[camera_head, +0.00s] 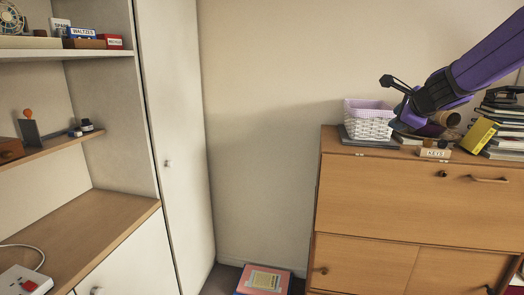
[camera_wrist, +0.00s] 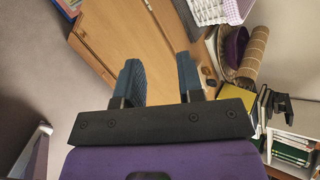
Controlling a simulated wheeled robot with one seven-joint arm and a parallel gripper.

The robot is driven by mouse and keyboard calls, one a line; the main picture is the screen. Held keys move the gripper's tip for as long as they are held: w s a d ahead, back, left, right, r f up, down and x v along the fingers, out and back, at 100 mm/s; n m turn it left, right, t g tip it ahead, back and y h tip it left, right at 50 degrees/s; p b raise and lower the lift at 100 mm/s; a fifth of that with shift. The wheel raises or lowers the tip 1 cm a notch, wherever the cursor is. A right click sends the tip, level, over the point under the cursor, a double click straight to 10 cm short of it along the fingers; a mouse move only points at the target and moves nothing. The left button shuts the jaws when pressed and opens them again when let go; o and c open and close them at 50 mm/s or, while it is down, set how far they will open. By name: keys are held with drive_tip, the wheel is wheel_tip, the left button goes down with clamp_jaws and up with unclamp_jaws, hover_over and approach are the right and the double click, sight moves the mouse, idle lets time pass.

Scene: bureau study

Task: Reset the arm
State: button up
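My gripper (camera_wrist: 158,75) is open in the wrist view, with its two blue-grey fingers apart and nothing between them. Beyond the gap I see the wooden bureau. In the head view my purple arm reaches in from the upper right, and the dark gripper end (camera_head: 402,98) is above the bureau top, in front of the wall. From the head view I cannot tell how far it is above the things there.
The wooden bureau (camera_head: 410,205) carries a white basket with lilac lining (camera_head: 368,125), a KEYS block (camera_head: 435,153), a yellow box (camera_head: 478,135) and stacked books (camera_head: 505,130). A purple round thing (camera_wrist: 235,48) and woven roll (camera_wrist: 254,55) are close by. Shelves stand left.

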drive_tip(key=s+a+n+g+y, duration=0.1)
drive_tip(key=s+a+n, duration=0.45)
drive_tip(key=s, duration=0.25)
drive_tip(key=s+a+n+g, duration=0.2)
drive_tip(key=s+a+n, duration=0.3)
drive_tip(key=s+n, duration=0.3)
drive_tip(key=s+d+f+n+g, duration=0.1)
drive_tip(key=s+n, duration=0.4)
drive_tip(key=s, duration=0.6)
drive_tip(key=s+d+f+n+g+h, duration=0.1)
drive_tip(key=s+n, duration=0.4)
drive_tip(key=s, duration=0.6)
drive_tip(key=shift+d+f+g+h, duration=0.3)
drive_tip(key=shift+d+f+g, duration=0.25)
drive_tip(key=shift+f, duration=0.3)
